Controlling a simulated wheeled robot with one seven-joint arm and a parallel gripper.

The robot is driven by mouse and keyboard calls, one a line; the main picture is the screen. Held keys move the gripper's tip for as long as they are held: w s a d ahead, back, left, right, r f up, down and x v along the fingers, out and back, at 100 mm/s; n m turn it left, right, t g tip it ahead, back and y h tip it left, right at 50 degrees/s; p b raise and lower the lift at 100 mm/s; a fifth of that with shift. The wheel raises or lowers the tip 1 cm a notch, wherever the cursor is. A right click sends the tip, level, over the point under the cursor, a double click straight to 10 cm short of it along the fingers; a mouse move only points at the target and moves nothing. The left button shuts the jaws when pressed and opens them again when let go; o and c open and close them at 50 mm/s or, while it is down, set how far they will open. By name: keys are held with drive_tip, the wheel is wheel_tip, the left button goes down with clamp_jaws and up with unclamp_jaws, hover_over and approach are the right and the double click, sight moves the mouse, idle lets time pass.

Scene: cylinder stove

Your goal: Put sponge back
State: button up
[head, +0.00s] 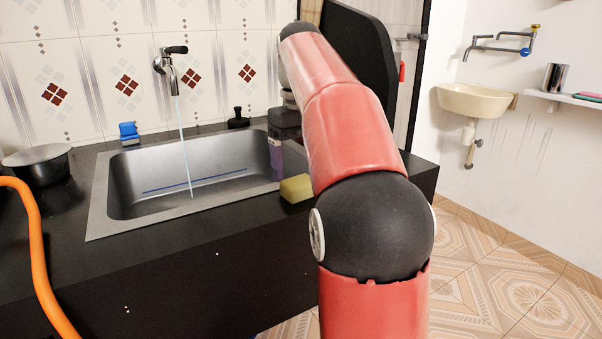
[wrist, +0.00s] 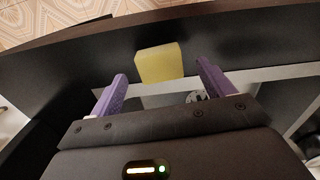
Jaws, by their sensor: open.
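A yellow sponge (head: 296,188) lies at the right front corner of the sink, partly on its rim by the black counter. It also shows in the wrist view (wrist: 159,64), beyond and between the two purple fingers. My gripper (wrist: 163,80) is open and empty there, with the sponge near the fingertip line. In the head view one purple finger of my gripper (head: 276,160) shows above the sink's right side, left of the sponge; my arm hides the rest. I cannot tell whether the fingers touch the sponge.
The metal sink (head: 130,192) has water running from the tap (head: 170,68). A blue item (head: 128,133) and a black item (head: 238,118) stand behind it. A dark pot (head: 38,164) and an orange hose (head: 38,255) are at left. The front counter is mostly clear.

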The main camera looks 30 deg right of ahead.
sight(301, 182)
drive_tip(key=shift+r+p, duration=0.35)
drive_tip(key=shift+r, duration=1.15)
drive_tip(key=shift+t, duration=0.7)
drive_tip(key=s+a, duration=0.1)
drive_tip(key=s+a+f, duration=0.1)
drive_tip(key=s+a, duration=0.1)
drive_tip(key=s+a+f, duration=0.1)
drive_tip(key=a, duration=0.1)
drive_tip(key=shift+s, duration=0.2)
drive_tip(key=s+a+f+t, duration=0.1)
drive_tip(key=s+a+f, duration=0.2)
drive_tip(key=s+f, duration=0.2)
drive_tip(key=s+a+f+t, duration=0.1)
drive_tip(key=s+a+f, duration=0.1)
drive_tip(key=s+f, duration=0.3)
drive_tip(key=s+a+f+m+t, duration=0.1)
drive_tip(key=s+a+f+t, duration=0.1)
drive_tip(key=s+f, duration=0.3)
wheel_tip(301, 182, down, 4)
drive_tip(key=shift+s+a+r, duration=0.2)
drive_tip(key=shift+s+a, duration=0.15)
drive_tip(key=shift+a, duration=0.5)
drive_tip(key=shift+c, duration=0.4)
